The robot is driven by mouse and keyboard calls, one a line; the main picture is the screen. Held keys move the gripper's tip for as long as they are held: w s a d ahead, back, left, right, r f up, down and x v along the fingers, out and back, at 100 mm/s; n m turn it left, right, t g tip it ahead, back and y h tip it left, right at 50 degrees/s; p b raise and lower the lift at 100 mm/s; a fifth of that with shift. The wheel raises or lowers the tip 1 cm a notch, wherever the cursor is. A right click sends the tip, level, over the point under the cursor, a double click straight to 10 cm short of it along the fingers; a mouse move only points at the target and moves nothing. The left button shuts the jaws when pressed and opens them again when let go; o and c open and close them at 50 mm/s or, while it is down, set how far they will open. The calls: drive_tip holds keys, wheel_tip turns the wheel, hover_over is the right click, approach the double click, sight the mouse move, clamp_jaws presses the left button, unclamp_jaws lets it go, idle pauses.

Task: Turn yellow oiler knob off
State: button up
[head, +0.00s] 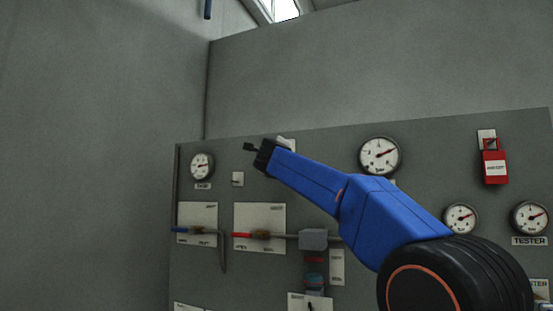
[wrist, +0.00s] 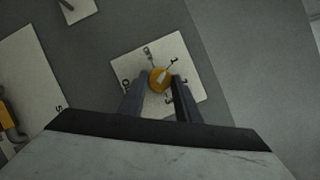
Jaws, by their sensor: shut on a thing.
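The yellow knob (wrist: 160,80) sits on a white square plate (wrist: 192,66) in the wrist view. A pale pointer mark on it leans toward the upper right. Small dark labels stand around it on the plate, too small to read surely. My gripper (wrist: 159,86) has one finger on each side of the knob and is shut on it. In the head view my gripper (head: 262,153) is at the grey panel, left of the middle. There the knob is hidden, and only a bit of a pale plate (head: 287,144) shows behind the gripper.
The grey panel (head: 330,145) carries several round gauges (head: 379,156), a red padlock tag (head: 495,164), and two handles, blue (head: 180,230) and red (head: 242,235), with pipes on white plates below my gripper. The wall above the panel is bare.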

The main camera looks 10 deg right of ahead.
drive_tip(key=n+g, duration=0.1)
drive_tip(key=n, duration=0.2)
drive_tip(key=n+g, duration=0.1)
drive_tip(key=n, duration=0.3)
drive_tip(key=n+g+y, duration=0.1)
drive_tip(key=n+g, duration=0.1)
drive_tip(key=n, duration=0.1)
drive_tip(key=shift+r, duration=0.35)
drive_tip(key=shift+n, duration=0.4)
idle(0.3)
drive_tip(key=o, duration=1)
drive_tip(key=shift+r, duration=0.1)
drive_tip(key=v, duration=1.7)
drive_tip(key=shift+s+a+r, duration=0.1)
drive_tip(key=shift+s+r, duration=0.05)
